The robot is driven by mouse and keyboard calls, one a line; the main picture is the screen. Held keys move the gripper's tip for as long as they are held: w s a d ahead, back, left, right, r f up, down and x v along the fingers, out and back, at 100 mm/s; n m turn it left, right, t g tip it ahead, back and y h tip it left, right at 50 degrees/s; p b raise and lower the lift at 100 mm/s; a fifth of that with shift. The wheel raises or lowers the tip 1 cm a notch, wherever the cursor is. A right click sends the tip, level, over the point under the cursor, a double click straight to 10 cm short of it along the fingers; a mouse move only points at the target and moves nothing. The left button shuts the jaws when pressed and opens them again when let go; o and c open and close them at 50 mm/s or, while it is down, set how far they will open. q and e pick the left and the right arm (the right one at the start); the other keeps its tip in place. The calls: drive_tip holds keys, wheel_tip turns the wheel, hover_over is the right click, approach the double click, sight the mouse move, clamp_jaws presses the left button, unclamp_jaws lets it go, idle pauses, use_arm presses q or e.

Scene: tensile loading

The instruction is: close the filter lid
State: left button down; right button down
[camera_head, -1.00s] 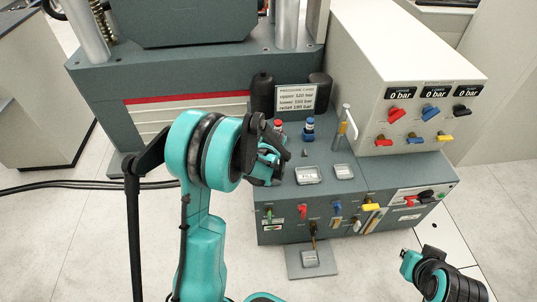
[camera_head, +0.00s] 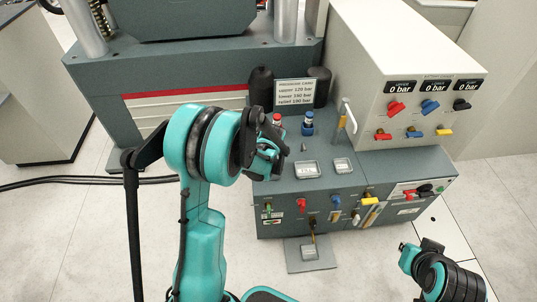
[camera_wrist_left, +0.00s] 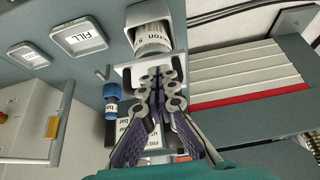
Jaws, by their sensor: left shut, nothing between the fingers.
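In the left wrist view, the filter cartridge (camera_wrist_left: 152,40), a pale cylinder with printed text, sits in an open grey housing (camera_wrist_left: 158,12). A light grey square flap that looks like the filter lid (camera_wrist_left: 125,75) stands at the near side of the cartridge. My left gripper (camera_wrist_left: 160,80) is shut and empty, its fingertips in front of the flap; I cannot tell whether they touch it. In the head view my left gripper (camera_head: 270,155) is over the console's left end and hides the filter. My right gripper (camera_head: 408,258) is at lower right, its jaws unclear.
A pressure card (camera_head: 295,92) stands behind. The valve box (camera_head: 400,60) rises at right.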

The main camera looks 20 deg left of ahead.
use_arm(q)
drive_tip(key=s+d+r+p, duration=0.25)
drive_tip(key=s+d, duration=0.25)
drive_tip(key=s, duration=0.3)
drive_tip(key=s+d+r+m+t+h, duration=0.1)
drive_tip(key=s+d+r+m, duration=0.2)
drive_tip(key=s+r, duration=0.5)
drive_tip(key=s+d+r+m+t+h, duration=0.1)
drive_tip(key=s+d+r+m+h, duration=0.1)
drive_tip(key=s+r, duration=0.6)
drive_tip(key=shift+s+d+r+m+p, duration=0.2)
drive_tip(key=shift+d+r+m+p, duration=0.4)
drive_tip(key=shift+d, duration=0.65)
drive_tip(key=shift+r, duration=0.1)
